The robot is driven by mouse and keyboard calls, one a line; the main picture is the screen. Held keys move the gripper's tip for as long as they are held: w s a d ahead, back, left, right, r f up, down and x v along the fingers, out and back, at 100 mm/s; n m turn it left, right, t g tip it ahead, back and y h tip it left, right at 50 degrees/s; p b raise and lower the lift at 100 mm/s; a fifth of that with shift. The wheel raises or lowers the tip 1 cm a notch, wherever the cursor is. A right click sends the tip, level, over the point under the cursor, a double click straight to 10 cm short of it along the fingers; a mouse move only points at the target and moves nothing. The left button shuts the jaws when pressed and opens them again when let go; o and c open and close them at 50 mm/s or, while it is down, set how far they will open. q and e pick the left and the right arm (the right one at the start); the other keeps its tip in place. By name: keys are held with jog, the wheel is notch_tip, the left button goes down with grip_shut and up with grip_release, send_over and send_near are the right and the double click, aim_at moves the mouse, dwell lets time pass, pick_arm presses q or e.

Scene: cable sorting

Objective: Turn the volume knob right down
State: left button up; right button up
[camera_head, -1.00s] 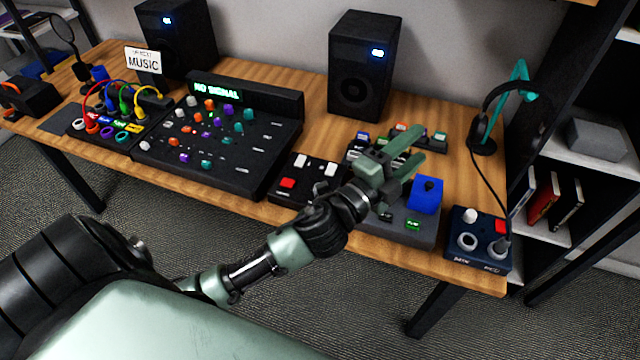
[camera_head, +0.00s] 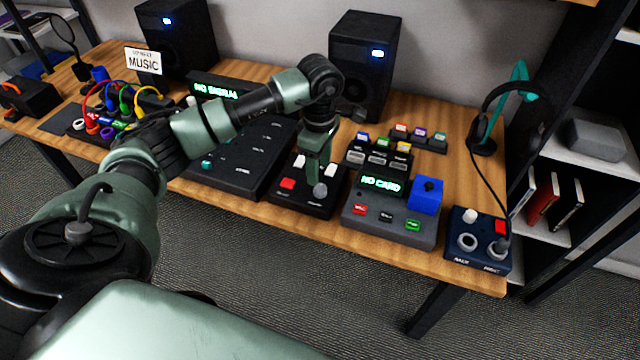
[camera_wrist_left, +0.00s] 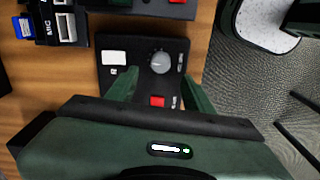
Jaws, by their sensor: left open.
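The volume knob is likely the grey round knob (camera_head: 320,189) on a small black box (camera_head: 290,197) near the table's front edge. The knob also shows in the left wrist view (camera_wrist_left: 160,62), between a white button and a red button. My left gripper (camera_head: 318,168) points down over this box, open and empty. In the left wrist view its two green fingers (camera_wrist_left: 160,75) stand apart, one on each side of the knob's line. I cannot tell whether they touch the knob. The box's lettering is too small to read. My right gripper is not in view.
A large black mixer (camera_head: 245,165) stands left of the box, partly behind my arm. A grey card unit (camera_head: 390,228) with a blue block (camera_head: 426,194) stands close on the right. A speaker (camera_head: 362,65) stands behind. A dark blue box (camera_head: 479,240) is at the right.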

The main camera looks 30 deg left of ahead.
aim_at(320, 187)
pick_arm(q)
notch_tip(320, 187, down, 7)
jog(key=shift+d+r+p, duration=0.1)
jog(key=shift+p, duration=0.3)
grip_shut()
